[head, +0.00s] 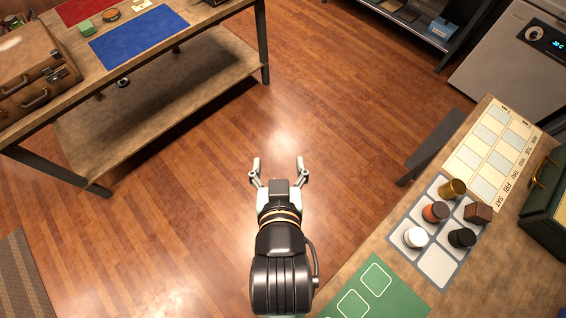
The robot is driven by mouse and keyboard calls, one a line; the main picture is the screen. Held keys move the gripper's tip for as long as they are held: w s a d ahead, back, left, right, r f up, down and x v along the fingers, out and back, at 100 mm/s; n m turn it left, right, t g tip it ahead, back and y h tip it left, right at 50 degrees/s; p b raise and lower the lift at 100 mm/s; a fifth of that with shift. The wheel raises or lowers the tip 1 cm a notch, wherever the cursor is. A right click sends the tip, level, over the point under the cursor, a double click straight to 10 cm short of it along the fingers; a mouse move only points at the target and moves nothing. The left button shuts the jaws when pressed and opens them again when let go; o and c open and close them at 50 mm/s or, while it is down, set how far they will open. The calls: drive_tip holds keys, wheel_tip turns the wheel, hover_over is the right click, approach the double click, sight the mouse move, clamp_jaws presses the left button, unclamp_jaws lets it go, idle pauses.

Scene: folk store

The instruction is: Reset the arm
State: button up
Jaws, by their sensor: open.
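My gripper (278,168) is in the lower middle of the head view, at the end of my black arm. Its two pale fingers are spread apart, and nothing is between them. It points up the picture over the bare wooden floor (300,110), between two tables. It touches nothing that I can see.
The left table (170,50) holds a suitcase, a blue mat (139,36) and a red mat. The right table (520,285) holds a grey tray (436,266) with several small items, a day chart (490,150) and a green mat (395,299). A grey appliance (500,75) stands top right.

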drive_tip(key=shift+w, duration=0.1)
wheel_tip(320, 180, up, 32)
drive_tip(key=p, duration=3.2)
drive_tip(key=shift+d, duration=0.15)
